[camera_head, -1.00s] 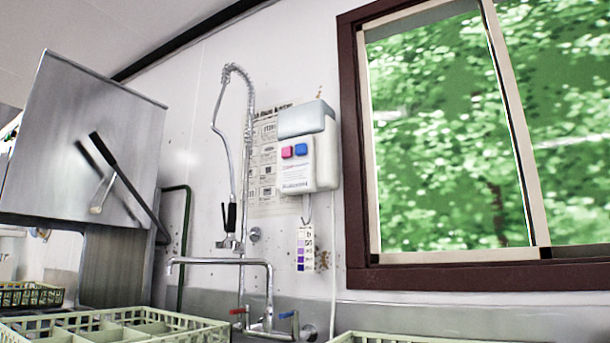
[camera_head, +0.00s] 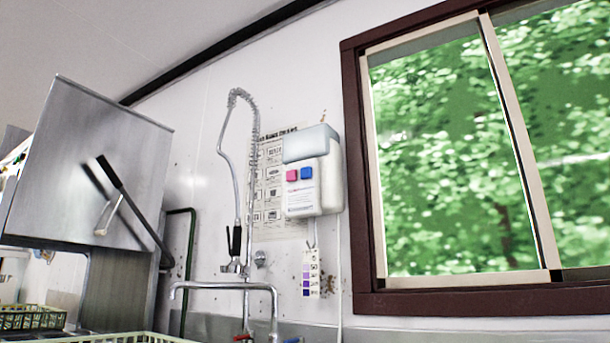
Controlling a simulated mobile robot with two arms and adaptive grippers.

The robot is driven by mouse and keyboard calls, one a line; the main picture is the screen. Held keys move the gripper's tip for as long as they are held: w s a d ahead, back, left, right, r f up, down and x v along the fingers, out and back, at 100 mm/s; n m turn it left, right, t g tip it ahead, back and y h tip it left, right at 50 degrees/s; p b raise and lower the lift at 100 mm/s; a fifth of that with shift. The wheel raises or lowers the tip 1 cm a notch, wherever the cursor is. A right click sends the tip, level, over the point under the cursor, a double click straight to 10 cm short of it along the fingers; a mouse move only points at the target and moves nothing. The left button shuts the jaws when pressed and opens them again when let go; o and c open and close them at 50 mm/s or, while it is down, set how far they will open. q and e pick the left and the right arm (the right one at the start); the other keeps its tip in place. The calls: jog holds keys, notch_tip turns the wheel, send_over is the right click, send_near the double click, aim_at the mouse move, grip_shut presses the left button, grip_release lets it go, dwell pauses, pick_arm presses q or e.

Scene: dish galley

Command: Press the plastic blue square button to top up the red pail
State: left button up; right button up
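The blue square button (camera_head: 307,173) is on the front of a white wall dispenser (camera_head: 329,188), just right of a pink button (camera_head: 292,175). The dispenser hangs on the wall between the spray hose and the window. A tube runs down from its underside. The red pail is not in view. Neither of my grippers is in view.
A spray hose (camera_head: 236,165) and a faucet (camera_head: 222,286) stand in front of the wall left of the dispenser. A steel dishwasher hood (camera_head: 92,170) with a black-gripped lever is at left. Pale green racks (camera_head: 120,338) show at the bottom edge. A brown-framed window (camera_head: 362,180) is at right.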

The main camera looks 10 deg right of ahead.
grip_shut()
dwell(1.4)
